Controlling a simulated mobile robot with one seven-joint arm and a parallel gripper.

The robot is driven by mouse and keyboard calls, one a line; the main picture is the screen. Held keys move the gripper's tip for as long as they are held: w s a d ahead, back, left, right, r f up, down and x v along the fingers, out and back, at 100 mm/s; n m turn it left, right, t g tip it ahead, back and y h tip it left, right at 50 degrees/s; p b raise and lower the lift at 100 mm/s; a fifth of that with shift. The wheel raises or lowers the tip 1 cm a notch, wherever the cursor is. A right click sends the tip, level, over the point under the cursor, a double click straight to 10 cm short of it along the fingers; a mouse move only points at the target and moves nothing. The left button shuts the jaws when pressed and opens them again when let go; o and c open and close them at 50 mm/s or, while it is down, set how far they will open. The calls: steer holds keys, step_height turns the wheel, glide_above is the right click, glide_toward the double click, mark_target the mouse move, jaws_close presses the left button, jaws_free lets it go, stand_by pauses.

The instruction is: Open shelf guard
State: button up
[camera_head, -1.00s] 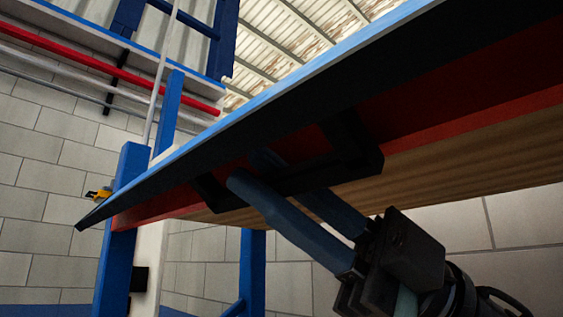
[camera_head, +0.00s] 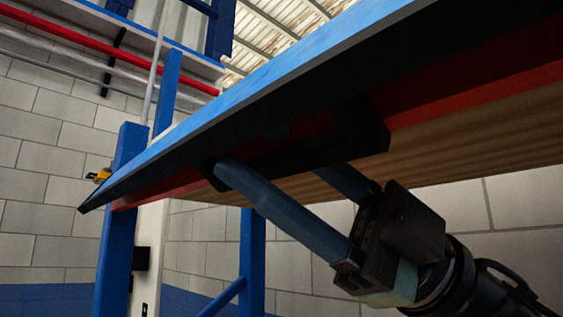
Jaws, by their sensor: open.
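The shelf guard (camera_head: 300,95) is a long panel with a bright blue upper face and a dark underside. It runs from the lower left to the upper right, tilted in front of the red shelf beam (camera_head: 470,115). A black handle (camera_head: 350,140) sits on its underside. My gripper (camera_head: 285,170) is below the panel with its two blue fingers apart, reaching up at the handle. One fingertip shows near the handle's left end; the other goes behind the handle's bar. Whether the fingers touch it I cannot tell.
A wooden shelf board (camera_head: 450,135) lies behind the beam. Blue rack posts (camera_head: 122,200) stand at the left, with a small yellow item (camera_head: 99,176) beside them. A pale block wall (camera_head: 50,180) is behind. Space below the panel is open.

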steer(key=v, duration=1.3)
